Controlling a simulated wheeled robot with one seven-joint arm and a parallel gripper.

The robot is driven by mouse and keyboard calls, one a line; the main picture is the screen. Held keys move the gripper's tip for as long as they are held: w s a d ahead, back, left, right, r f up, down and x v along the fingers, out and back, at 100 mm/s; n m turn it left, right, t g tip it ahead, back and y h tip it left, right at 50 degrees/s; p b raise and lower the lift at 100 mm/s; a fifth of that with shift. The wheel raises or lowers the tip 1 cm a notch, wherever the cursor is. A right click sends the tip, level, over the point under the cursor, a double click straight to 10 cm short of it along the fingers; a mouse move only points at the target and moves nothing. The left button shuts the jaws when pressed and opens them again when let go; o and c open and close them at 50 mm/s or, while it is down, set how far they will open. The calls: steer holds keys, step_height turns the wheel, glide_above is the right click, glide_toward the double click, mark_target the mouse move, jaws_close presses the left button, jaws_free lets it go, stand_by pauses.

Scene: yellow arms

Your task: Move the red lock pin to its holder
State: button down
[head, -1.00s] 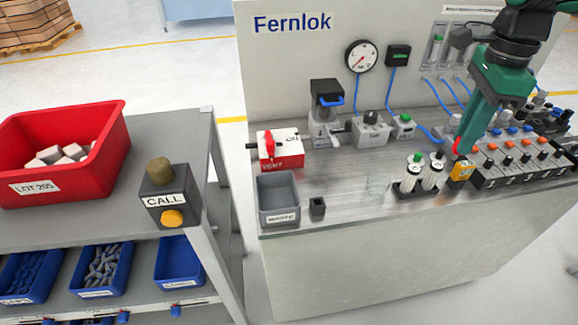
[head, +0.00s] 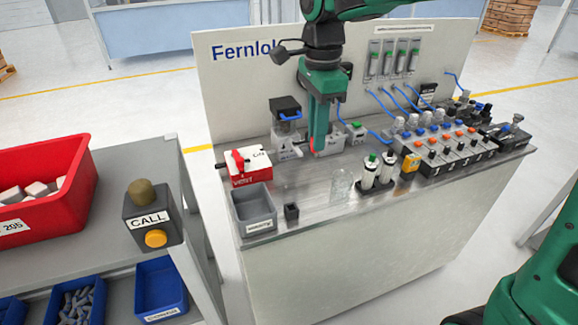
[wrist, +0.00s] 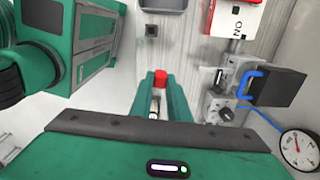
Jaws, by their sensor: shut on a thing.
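My gripper (head: 317,150) points down over the middle of the bench, in front of the gauge panel. It is shut on the red lock pin (wrist: 160,77), whose red end shows between the green fingers in the wrist view. In the head view only a bit of red (head: 313,146) shows beside the fingers. A small black block (head: 291,212), which looks like the pin's holder, stands near the front edge beside the grey bin. It also shows in the wrist view (wrist: 206,30), apart from the pin. Its opening is too small to read.
The grey bin (head: 268,223) and red-and-white vent box (head: 235,179) stand at left. Small devices (head: 287,147) stand at the back. Bare bench lies between.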

steer(key=shift+n, duration=0.5)
steer(key=shift+s+a+f, duration=0.7)
steer(key=shift+a+f, duration=0.25)
steer(key=shift+f, duration=0.9)
steer(key=shift+s+a+f, duration=0.65)
steer(key=shift+a+f, duration=0.25)
steer(key=shift+f, duration=0.9)
steer(key=shift+s+a+f, duration=0.7)
steer(key=shift+a+f, duration=0.25)
steer(key=shift+f, duration=0.9)
steer(key=shift+s, duration=0.15)
steer(key=shift+f, duration=1)
steer(key=c, duration=1.6)
jaws_free()
